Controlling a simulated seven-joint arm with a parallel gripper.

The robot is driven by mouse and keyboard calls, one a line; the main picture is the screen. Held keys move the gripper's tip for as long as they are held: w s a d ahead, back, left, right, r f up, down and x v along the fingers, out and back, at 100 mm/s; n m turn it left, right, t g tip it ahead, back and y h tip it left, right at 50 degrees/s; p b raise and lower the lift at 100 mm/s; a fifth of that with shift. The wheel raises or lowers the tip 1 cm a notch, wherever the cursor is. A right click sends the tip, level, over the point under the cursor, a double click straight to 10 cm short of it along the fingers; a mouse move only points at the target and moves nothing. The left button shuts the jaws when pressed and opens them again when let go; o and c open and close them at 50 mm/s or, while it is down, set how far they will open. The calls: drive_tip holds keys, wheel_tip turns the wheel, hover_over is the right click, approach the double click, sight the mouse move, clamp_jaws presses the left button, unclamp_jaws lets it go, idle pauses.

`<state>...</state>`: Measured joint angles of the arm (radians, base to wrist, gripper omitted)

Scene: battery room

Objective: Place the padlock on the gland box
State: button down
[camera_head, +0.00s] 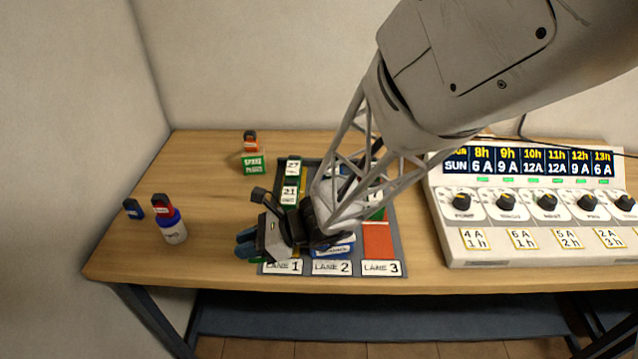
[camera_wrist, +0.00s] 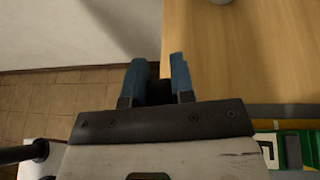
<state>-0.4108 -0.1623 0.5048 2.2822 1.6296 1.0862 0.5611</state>
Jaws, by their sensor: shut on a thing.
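My gripper (camera_head: 243,245) is over the front left part of the lane tray, near the table's front edge. In the wrist view its blue fingers (camera_wrist: 160,82) are shut on a dark thing (camera_wrist: 156,94), mostly hidden between them. I cannot tell whether this is the padlock. Small padlock-like pieces with dark tops show in the head view: a blue one (camera_head: 133,209) on the table, a red one (camera_head: 162,205) at a white and blue bottle, and an orange one (camera_head: 250,142) at a green labelled box. I cannot make out which thing is the gland box.
The lane tray (camera_head: 398,245) holds several labelled blocks, partly hidden by my arm. The bottle (camera_head: 174,232) stands at the left, the green box (camera_head: 253,164) at the back. A large panel with knobs (camera_head: 530,250) fills the right. Table between bottle and tray is clear.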

drive_tip(key=s+d+r, duration=0.3)
drive_tip(key=d, duration=0.7)
drive_tip(key=s+d+r+m+t, duration=0.1)
drive_tip(key=s+d+r, duration=0.2)
drive_tip(key=d, duration=0.8)
drive_tip(key=shift+s+d, duration=0.2)
drive_tip(key=shift+s, duration=0.15)
drive_tip(key=shift+w, duration=0.1)
drive_tip(key=w+a, duration=0.2)
drive_tip(key=w, duration=0.3)
drive_tip(key=w+a+f, duration=0.1)
drive_tip(key=w, duration=0.4)
drive_tip(key=w+a, duration=0.2)
drive_tip(key=w, duration=0.3)
drive_tip(key=shift+a+f, duration=0.2)
drive_tip(key=shift+a, duration=0.1)
drive_tip(key=shift+f, duration=0.1)
drive_tip(key=shift+s+f, duration=0.1)
drive_tip(key=shift+f, duration=1.6)
drive_tip(key=shift+f, duration=0.1)
